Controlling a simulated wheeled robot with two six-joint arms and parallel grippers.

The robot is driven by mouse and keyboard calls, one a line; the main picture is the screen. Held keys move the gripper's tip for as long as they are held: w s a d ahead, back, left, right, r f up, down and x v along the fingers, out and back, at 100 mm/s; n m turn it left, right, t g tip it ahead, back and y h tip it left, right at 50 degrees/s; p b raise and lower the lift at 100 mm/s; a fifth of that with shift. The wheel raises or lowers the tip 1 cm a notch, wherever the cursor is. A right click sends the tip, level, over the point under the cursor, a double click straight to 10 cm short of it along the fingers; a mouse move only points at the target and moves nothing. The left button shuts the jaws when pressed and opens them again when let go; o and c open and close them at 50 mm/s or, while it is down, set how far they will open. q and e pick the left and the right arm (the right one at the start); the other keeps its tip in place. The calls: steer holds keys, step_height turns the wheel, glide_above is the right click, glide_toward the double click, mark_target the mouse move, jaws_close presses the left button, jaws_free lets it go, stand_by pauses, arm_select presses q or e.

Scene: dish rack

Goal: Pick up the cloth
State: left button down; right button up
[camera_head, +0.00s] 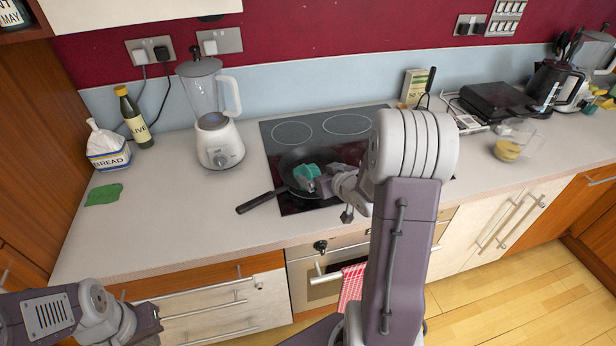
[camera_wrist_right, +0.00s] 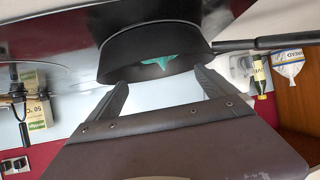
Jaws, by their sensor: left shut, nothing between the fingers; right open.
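A crumpled teal cloth (camera_head: 306,172) is at the black frying pan (camera_head: 300,157) on the hob; part of it shows above the pan rim in the right wrist view (camera_wrist_right: 160,63). My right gripper (camera_wrist_right: 162,80) is open, its two fingers apart on the near side of the pan with nothing visible between them. In the head view the right gripper (camera_head: 325,186) is beside the cloth and partly hides it and the pan. My left gripper (camera_head: 150,328) is low at the left, in front of the drawers, shut and empty, far from the cloth.
A flat green piece (camera_head: 103,194) lies on the left counter near a bread bag (camera_head: 108,148), bottle (camera_head: 135,120) and blender (camera_head: 215,130). The pan handle (camera_head: 262,201) points left. A red checked towel (camera_head: 352,287) hangs on the oven. The front-left counter is clear.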

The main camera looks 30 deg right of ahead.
mark_target(308, 168)
steer(key=shift+w+a+f, duration=0.2)
steer(key=shift+w+f, duration=0.1)
steer(key=shift+w, duration=0.3)
steer(key=shift+w+a+f, duration=0.2)
steer(key=shift+w+f, duration=0.05)
steer(key=shift+w, duration=0.3)
steer(key=shift+w+d+f, duration=0.3)
steer(key=shift+f, duration=0.05)
steer(key=x, duration=0.4)
steer(key=shift+w+f, duration=0.3)
steer(key=shift+s+r, duration=0.1)
steer(key=shift+s, duration=0.05)
steer(key=c, duration=1.4)
